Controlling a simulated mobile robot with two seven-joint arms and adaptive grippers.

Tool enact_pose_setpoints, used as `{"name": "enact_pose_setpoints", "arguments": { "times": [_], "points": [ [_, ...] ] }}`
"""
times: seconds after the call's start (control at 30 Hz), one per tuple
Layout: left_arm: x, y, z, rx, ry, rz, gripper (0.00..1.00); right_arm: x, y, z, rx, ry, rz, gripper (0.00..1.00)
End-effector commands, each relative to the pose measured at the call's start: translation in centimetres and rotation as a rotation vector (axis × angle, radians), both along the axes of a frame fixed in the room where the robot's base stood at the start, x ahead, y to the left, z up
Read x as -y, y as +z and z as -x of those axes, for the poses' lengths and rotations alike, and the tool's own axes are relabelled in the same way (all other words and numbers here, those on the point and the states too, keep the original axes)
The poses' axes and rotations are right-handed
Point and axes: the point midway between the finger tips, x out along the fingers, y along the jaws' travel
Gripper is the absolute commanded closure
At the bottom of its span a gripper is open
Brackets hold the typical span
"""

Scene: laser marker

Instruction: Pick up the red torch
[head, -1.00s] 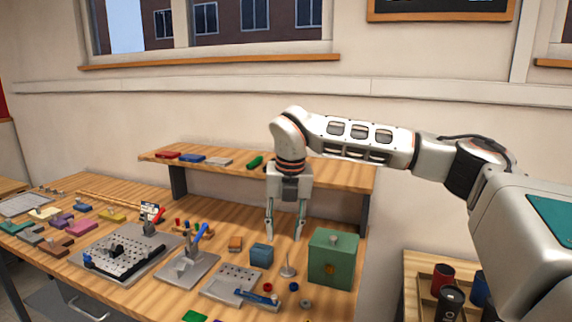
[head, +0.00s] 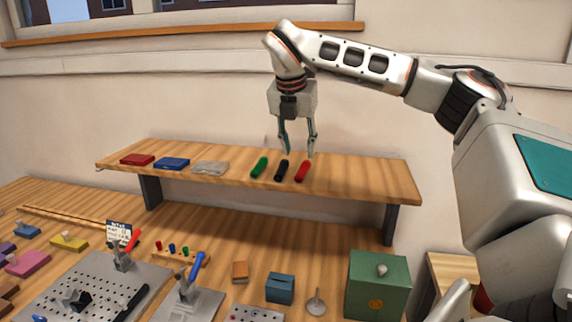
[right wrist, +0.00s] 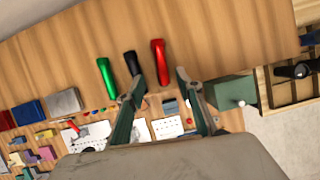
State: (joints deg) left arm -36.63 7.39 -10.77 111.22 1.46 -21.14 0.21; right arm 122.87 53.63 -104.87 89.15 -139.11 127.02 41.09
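The red torch (head: 302,171) lies on the raised wooden shelf (head: 360,183), at the right end of a row of torches. The black torch (head: 282,170) and the green torch (head: 260,167) lie to its left. My right gripper (head: 300,153) points down just above and behind the torches, open and empty. In the right wrist view the red torch (right wrist: 159,62) lies ahead of the gap between the open fingers (right wrist: 159,88), with the black torch (right wrist: 133,65) near the left fingertip. My left gripper is in neither view.
Red, blue and grey flat boxes (head: 172,163) lie on the shelf's left part. The shelf's right end is clear. Below, the workbench holds a green box (head: 377,285), a blue block (head: 280,288) and several fixtures.

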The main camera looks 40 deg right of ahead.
Motion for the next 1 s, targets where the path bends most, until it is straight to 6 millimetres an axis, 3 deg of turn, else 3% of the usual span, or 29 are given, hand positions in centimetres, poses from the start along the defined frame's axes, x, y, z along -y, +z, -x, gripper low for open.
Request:
{"name": "enact_pose_setpoints", "arguments": {
  "times": [0.27, 0.7, 1.0],
  "points": [
    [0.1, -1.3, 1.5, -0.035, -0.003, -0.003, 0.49, 0.6, -1.9, -0.4, -0.003, 0.0, 0.0, 0.64],
    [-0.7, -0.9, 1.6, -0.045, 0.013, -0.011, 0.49, 2.6, -6.7, -1.2, -0.003, -0.001, -0.001, 0.64],
    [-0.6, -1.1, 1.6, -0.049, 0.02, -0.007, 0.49, 2.7, -7.2, -1.4, -0.001, 0.0, -0.001, 0.64]
  ]
}}
